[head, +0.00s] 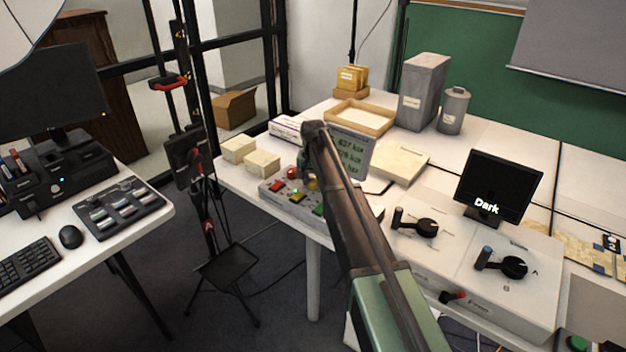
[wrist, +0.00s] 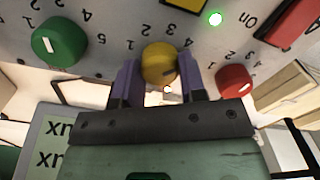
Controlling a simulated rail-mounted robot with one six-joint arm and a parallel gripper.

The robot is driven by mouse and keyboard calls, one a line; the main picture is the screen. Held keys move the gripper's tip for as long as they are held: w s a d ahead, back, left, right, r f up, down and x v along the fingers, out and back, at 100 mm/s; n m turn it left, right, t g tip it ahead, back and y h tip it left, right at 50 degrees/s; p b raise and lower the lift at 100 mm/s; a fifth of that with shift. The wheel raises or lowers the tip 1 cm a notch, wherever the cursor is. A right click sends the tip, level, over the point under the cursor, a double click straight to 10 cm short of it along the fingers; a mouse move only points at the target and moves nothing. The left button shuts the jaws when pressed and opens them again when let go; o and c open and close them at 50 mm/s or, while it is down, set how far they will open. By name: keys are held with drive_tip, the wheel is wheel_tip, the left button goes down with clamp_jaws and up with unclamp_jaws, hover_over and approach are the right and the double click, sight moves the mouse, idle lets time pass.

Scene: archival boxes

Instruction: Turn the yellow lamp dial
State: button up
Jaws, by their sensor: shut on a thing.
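The yellow dial (wrist: 159,62) sits on a grey control panel (wrist: 110,30), with printed numbers around it, in the middle of the wrist view. My gripper (wrist: 160,82) has its two purple fingers on either side of the dial and is shut on it. In the head view a little of the yellow dial (head: 312,184) shows beside my arm. The control box (head: 269,193) stands at the near edge of the white table. My gripper is mostly hidden behind my arm there. The dial's pointer mark is hard to read.
On the panel, a green dial (wrist: 59,41) is left of the yellow one and a red dial (wrist: 235,81) is right. A lit green lamp (wrist: 215,19) is above. A screen with readings (head: 350,152) stands behind the box. A monitor (head: 499,187) shows "Dark".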

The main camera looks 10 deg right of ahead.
sight(313, 180)
idle(0.3)
drive_tip(key=o, duration=0.9)
wheel_tip(313, 180, up, 11)
drive_tip(key=p, duration=1.1)
drive_tip(key=shift+f, duration=0.1)
drive_tip(key=s+n, duration=0.1)
drive_tip(key=s, duration=1.1)
drive_tip(key=s+n, duration=0.1)
drive_tip(key=s, duration=1.2)
drive_tip(key=s+n, duration=0.2)
drive_tip(key=s, duration=1)
drive_tip(key=shift+s, duration=0.25)
